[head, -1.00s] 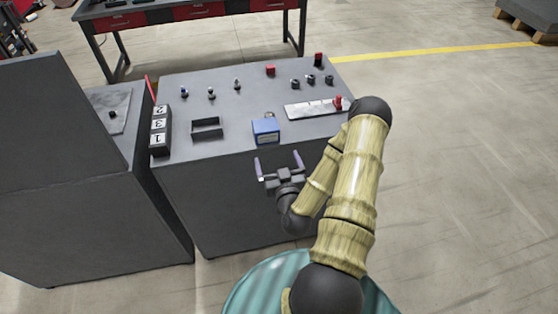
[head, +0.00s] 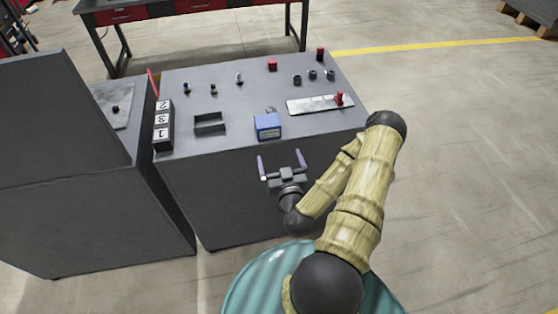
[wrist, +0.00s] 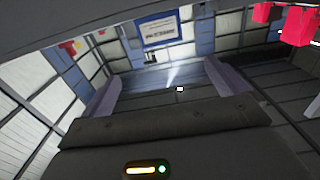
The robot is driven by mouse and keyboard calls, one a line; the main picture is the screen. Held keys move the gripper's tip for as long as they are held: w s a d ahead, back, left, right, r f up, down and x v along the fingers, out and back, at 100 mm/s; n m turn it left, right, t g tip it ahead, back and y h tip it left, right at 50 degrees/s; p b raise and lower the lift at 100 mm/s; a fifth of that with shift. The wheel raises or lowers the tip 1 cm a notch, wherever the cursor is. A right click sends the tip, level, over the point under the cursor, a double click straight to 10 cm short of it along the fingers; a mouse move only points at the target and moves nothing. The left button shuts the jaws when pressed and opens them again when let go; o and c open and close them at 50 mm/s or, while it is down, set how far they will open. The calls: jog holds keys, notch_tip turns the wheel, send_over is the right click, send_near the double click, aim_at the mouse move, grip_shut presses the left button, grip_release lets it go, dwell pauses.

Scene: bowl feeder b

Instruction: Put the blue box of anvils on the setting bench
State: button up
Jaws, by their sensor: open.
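The blue box of anvils (head: 267,126) sits near the front edge of a grey control bench (head: 240,103), with a pale label on its front. My gripper (head: 281,160) is in front of the bench, just short of the box and apart from it. Its two purple-grey fingers are spread and nothing is between them. In the wrist view my gripper (wrist: 165,90) also shows open, with its fingers at left and right. I cannot tell which surface is the setting bench.
A small open black tray (head: 209,123) and a number display (head: 162,125) stand left of the box. A metal plate with a red lever (head: 339,99) lies to its right. Several knobs and switches stand behind. A tall grey cabinet (head: 80,190) is at left. Floor at right is clear.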

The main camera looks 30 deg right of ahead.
jog(key=w+a+n+g+y, duration=0.2)
jog(key=a+n+g+y, duration=0.6)
jog(key=a, duration=0.1)
jog(key=s+a+r+m+g+h, duration=0.3)
jog(key=s+r+g, duration=0.3)
jog(key=s+r, duration=0.6)
notch_tip(320, 180, up, 2)
jog(key=shift+s+a+m+g, duration=0.2)
jog(key=shift+a+m+g, duration=0.3)
jog(key=shift+m, duration=0.4)
jog(key=shift+a, duration=0.1)
